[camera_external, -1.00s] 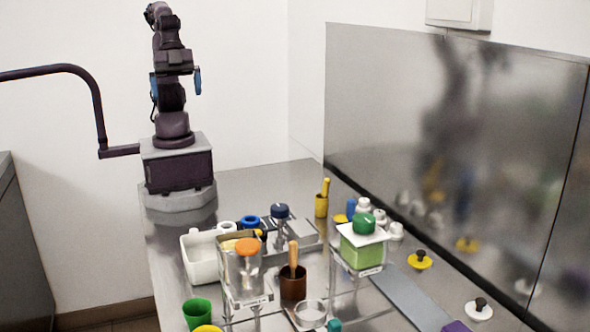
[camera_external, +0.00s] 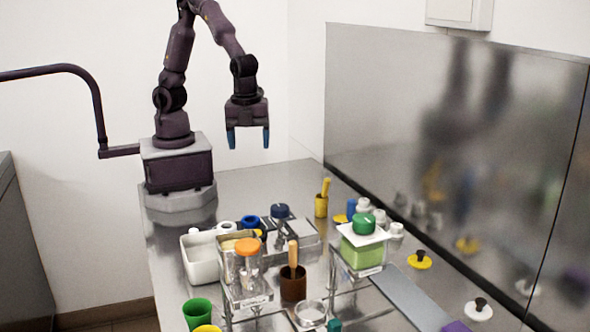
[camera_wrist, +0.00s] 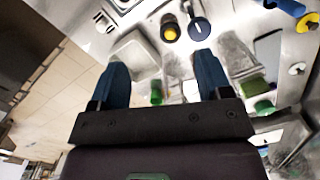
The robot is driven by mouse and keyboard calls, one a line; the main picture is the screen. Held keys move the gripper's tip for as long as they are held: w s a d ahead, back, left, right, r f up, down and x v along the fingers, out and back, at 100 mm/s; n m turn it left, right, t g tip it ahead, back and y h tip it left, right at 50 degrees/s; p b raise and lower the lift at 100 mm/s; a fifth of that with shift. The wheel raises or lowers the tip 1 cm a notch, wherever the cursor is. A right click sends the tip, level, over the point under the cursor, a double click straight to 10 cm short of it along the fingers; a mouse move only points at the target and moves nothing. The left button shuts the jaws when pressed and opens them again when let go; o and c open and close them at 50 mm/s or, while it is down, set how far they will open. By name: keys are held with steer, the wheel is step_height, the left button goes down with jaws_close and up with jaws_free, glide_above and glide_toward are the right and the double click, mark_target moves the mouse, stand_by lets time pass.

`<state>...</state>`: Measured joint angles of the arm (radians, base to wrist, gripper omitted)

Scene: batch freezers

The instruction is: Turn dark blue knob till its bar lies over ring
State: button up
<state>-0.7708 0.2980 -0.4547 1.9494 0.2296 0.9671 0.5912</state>
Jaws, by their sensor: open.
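The dark blue knob (camera_external: 280,211) sits on a grey metal unit at the back middle of the bench. In the wrist view the dark blue knob (camera_wrist: 199,30) shows near the top, with a pale bar mark across its round top. The bar points toward the upper left there. I cannot clearly make out the ring mark. My gripper (camera_external: 248,139) points down with its blue fingers apart and empty, well above the bench, behind and left of the knob. In the wrist view my gripper (camera_wrist: 161,62) frames a white tub's edge, and the knob lies beyond the right fingertip.
A white tub (camera_external: 196,262) stands left of the unit. A yellow cup (camera_external: 321,205) stands behind right. The bench near my base is clear.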

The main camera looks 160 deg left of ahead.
mark_target(281, 206)
steer(key=w+a+f+m, duration=0.2)
steer(key=w+a+m, duration=0.4)
steer(key=m, duration=0.4)
steer(key=shift+t+h, duration=0.3)
steer(key=f, duration=1.3)
steer(key=shift+w+d, duration=0.3)
steer(key=shift+d, duration=0.05)
steer(key=shift+c, duration=0.3)
steer(key=shift+r, duration=0.1)
steer(key=c, duration=0.9)
